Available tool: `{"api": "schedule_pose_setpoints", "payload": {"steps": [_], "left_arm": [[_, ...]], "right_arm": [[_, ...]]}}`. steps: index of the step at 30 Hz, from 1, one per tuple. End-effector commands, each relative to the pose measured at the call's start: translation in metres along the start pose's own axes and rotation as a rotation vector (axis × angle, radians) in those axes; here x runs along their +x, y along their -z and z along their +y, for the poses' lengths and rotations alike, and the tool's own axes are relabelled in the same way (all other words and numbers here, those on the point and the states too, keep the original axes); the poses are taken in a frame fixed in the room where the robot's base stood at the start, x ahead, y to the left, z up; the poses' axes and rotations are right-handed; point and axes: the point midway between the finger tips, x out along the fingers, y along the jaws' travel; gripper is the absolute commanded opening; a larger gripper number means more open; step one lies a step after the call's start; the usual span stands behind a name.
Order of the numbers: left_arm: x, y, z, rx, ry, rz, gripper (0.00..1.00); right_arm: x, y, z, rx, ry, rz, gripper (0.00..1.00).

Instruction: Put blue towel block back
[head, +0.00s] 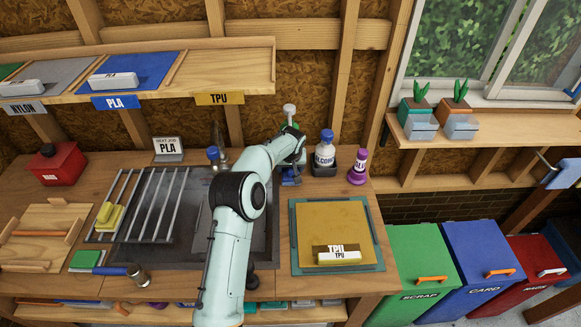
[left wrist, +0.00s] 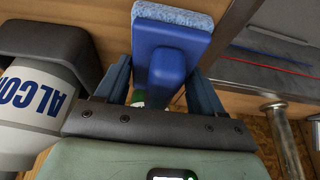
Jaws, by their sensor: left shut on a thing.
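The blue towel block (left wrist: 165,55) has a blue handle and a pale blue fuzzy pad. In the left wrist view its handle is between the two fingers of my left gripper (left wrist: 160,88), which is shut on it. In the head view the block (head: 291,181) shows small and partly hidden below my left gripper (head: 291,171), at the back of the bench, left of the alcohol bottle (head: 324,152). I cannot tell whether the pad touches the wood. My right gripper is not in view.
The alcohol bottle in its dark holder (left wrist: 40,95) is close beside my left gripper. A purple glue bottle (head: 357,167) stands right of it. A sink-like dark tray (head: 150,250) with a rack lies left, and a yellow TPU plate (head: 332,222) on a teal mat lies in front.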

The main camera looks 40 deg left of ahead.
Motion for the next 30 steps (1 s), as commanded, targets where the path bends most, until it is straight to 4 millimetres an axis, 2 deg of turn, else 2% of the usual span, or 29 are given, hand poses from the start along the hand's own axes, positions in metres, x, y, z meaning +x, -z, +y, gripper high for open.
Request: {"api": "schedule_pose_setpoints", "payload": {"steps": [8, 9, 11, 12, 23, 26, 30], "left_arm": [[0.002, -0.001, 0.000, 0.000, 0.000, 0.000, 0.40], [0.003, -0.001, 0.000, 0.000, 0.000, 0.000, 0.71], [0.002, -0.001, 0.000, 0.000, 0.000, 0.000, 0.91], [0.002, -0.001, 0.000, 0.000, 0.000, 0.000, 0.94], [-0.004, 0.002, 0.000, 0.000, -0.001, 0.003, 0.94], [-0.018, 0.001, 0.000, 0.000, 0.000, 0.003, 0.94], [-0.047, 0.001, -0.001, 0.001, 0.000, 0.004, 0.94]], "right_arm": [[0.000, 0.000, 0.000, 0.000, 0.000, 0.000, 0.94], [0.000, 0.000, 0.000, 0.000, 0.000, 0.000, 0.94], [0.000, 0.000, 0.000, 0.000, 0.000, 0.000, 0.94], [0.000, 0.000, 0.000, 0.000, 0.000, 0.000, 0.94], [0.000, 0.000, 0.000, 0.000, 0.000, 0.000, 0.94], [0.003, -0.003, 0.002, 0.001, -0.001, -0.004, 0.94], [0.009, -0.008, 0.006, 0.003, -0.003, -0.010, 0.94]]}}
